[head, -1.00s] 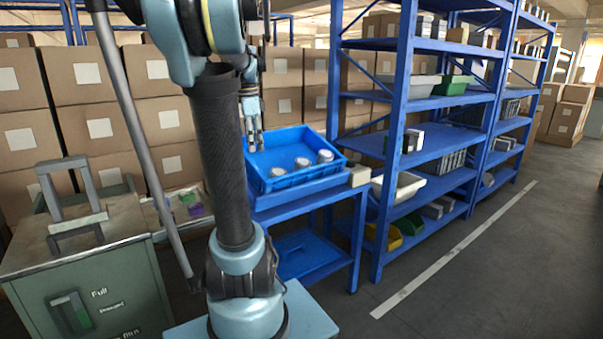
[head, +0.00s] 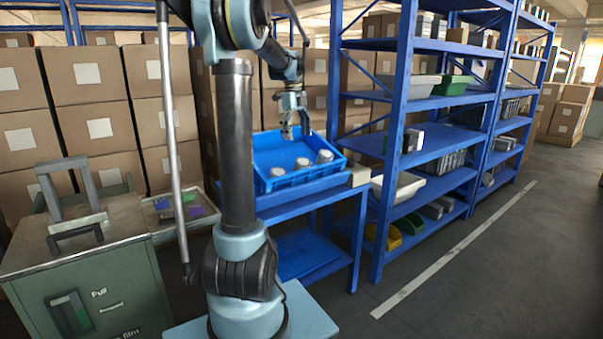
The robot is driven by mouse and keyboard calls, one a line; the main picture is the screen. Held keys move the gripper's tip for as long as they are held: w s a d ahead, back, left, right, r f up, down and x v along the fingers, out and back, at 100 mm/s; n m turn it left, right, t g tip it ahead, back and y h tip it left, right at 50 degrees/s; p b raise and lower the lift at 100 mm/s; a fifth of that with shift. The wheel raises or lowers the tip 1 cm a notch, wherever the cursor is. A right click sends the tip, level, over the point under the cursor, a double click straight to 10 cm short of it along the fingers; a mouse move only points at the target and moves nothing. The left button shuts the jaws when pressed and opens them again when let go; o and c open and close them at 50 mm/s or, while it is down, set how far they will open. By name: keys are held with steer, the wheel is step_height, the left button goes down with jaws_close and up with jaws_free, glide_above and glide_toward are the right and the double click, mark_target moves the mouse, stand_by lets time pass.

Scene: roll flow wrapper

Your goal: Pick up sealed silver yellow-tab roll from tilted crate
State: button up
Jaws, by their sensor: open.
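The tilted blue crate (head: 300,178) stands on a blue table in the middle of the head view. Three small silver rolls lie in it: a left one (head: 278,171), a middle one (head: 303,163) and a right one (head: 325,156). At this size I cannot tell which has a yellow tab or is sealed. My gripper (head: 296,136) is open and empty, pointing down above the back part of the crate. It is apart from the rolls.
Blue shelving (head: 400,130) with bins and boxes stands close to the right of the crate. A small tan block (head: 359,176) sits on the table at the crate's right. A green cabinet (head: 95,290) and a tray with coloured items (head: 178,208) are at the left. Stacked cartons stand behind.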

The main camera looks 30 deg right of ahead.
mark_target(300, 158)
steer(key=f, duration=0.5)
steer(key=s+f, duration=0.1)
steer(key=f, duration=0.1)
steer(key=shift+d+f, duration=0.15)
steer(key=shift+f, duration=0.25)
steer(key=shift+s+d+f, duration=0.1)
steer(key=shift+d+f, duration=0.05)
steer(key=shift+f, duration=1.15)
steer(key=shift+s+d+f, duration=0.1)
steer(key=shift+f, duration=1.2)
steer(key=c, duration=1.4)
